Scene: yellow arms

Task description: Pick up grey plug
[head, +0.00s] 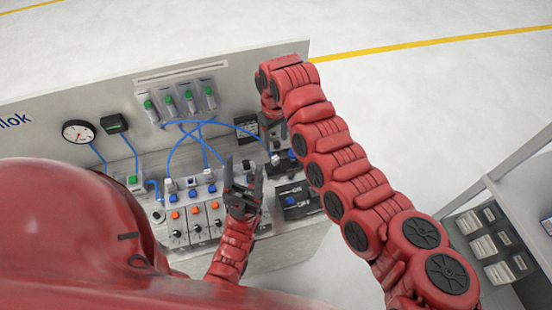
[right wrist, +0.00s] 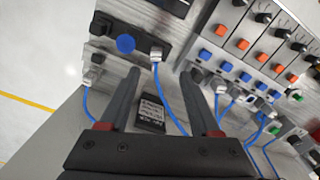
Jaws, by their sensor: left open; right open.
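In the right wrist view a grey plug (right wrist: 156,54) with a blue cable sits on a black block, ahead of and between the fingertips of my right gripper (right wrist: 160,74). That gripper is open, and nothing is between its fingers. A grey plug (head: 275,160) also shows on the black block in the head view. Other grey plugs (head: 169,185) stand along the row of blue buttons. My left gripper (head: 243,168) is open and empty above the panel's right part. The right gripper is hard to make out below its arm in the head view.
The panel carries a gauge (head: 78,131), green-topped cylinders (head: 190,102), orange buttons (head: 194,210) and crossing blue cables. A shelf with boxes (head: 488,238) stands at right. Floor beyond the panel is clear.

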